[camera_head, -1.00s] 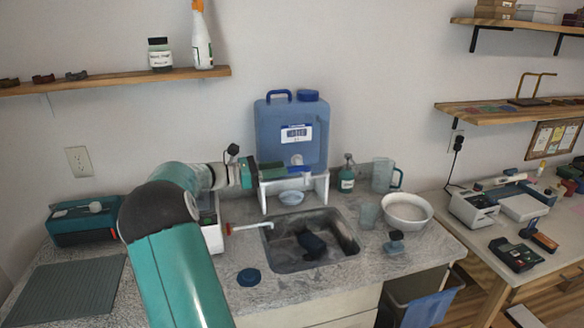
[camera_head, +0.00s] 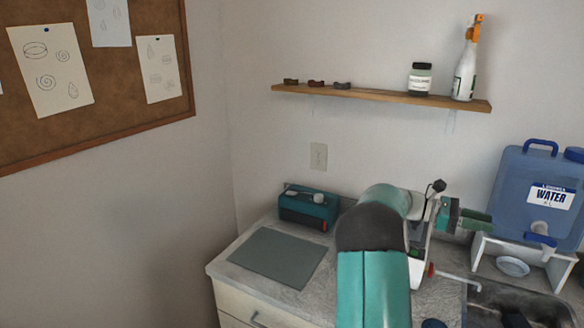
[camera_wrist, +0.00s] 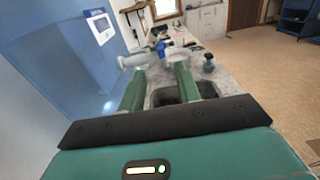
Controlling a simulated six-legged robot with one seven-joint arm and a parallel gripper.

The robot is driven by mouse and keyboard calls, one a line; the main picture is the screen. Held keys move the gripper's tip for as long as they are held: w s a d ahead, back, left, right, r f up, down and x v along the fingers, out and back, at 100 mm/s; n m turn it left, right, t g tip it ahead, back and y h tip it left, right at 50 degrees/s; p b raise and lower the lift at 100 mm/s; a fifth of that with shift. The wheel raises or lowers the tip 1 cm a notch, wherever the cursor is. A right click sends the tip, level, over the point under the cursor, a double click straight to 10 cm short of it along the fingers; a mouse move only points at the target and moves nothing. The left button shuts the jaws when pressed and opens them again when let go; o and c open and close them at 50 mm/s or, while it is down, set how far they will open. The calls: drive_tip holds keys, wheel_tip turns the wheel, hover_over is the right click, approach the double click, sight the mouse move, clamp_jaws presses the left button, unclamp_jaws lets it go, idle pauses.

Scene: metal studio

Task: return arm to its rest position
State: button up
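My arm extends from the bottom of the head view, bends at a dark joint and reaches right over the counter. My gripper (camera_head: 474,217) is raised beside the left side of the blue water jug (camera_head: 535,200). In the wrist view, the two green fingers of my gripper (camera_wrist: 160,84) stand apart with nothing held between them. The jug (camera_wrist: 70,60) fills the left of that view, close to the fingers; I cannot tell whether they touch it.
The jug sits on a white stand (camera_head: 520,252) behind the sink (camera_head: 510,300). A teal box (camera_head: 308,208) and a grey mat (camera_head: 278,257) lie on the left of the counter. A wall shelf (camera_head: 380,95) with bottles is above my arm. A corkboard (camera_head: 95,80) hangs left.

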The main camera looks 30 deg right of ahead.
drive_tip(key=w+a+m+t+y, duration=0.1)
drive_tip(key=w+a+t, duration=0.3)
drive_tip(key=a, duration=0.7)
drive_tip(key=w+a+f+m+t+y, duration=0.1)
drive_tip(key=w+a+t, duration=0.1)
drive_tip(key=a+t, duration=0.65)
drive_tip(key=w+a+m+t+y, duration=0.1)
drive_tip(key=w+a+t+y, duration=0.1)
drive_tip(key=a, duration=1.1)
drive_tip(key=s+a+f+m+t+y, duration=0.1)
drive_tip(key=s+a+t+y, duration=0.1)
drive_tip(key=a, duration=1.1)
drive_tip(key=s+a+f+m+t+y, duration=0.1)
drive_tip(key=s+a+m+t+y, duration=0.1)
drive_tip(key=a, duration=1.1)
drive_tip(key=s+t+y, duration=0.1)
drive_tip(key=t, duration=0.1)
drive_tip(key=shift+s+t, duration=0.25)
drive_tip(key=shift+t, duration=0.1)
drive_tip(key=shift+s+d, duration=0.1)
